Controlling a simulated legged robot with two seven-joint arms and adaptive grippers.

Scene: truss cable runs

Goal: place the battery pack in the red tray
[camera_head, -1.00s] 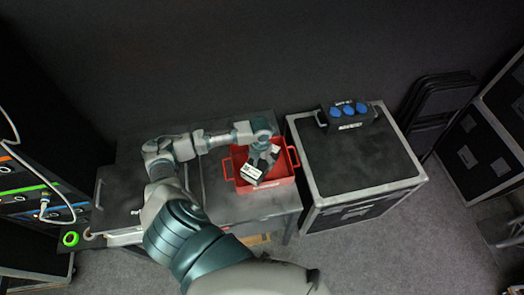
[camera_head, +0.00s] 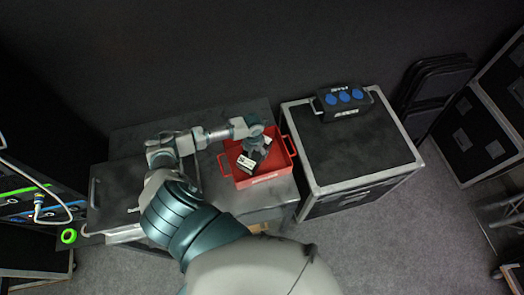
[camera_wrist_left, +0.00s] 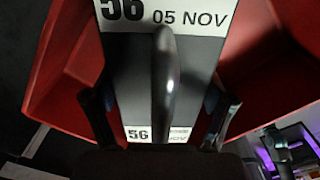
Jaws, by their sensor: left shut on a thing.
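The battery pack (camera_head: 247,163) is dark with a white label, and it shows in or just over the red tray (camera_head: 265,182). In the left wrist view the pack (camera_wrist_left: 190,60) fills the middle, with a label reading "56 05 NOV" and red tray walls (camera_wrist_left: 60,80) on both sides. My left gripper (camera_head: 255,152) is shut on the pack, with a finger on each side of it. I cannot tell whether the pack touches the tray floor. My right gripper is not in view.
The red tray stands on a dark table (camera_head: 250,208). A black flight case (camera_head: 360,155) stands to its right, bearing a box with blue sockets (camera_head: 344,99). A dark lidded tray or case (camera_head: 118,195) lies left of my arm.

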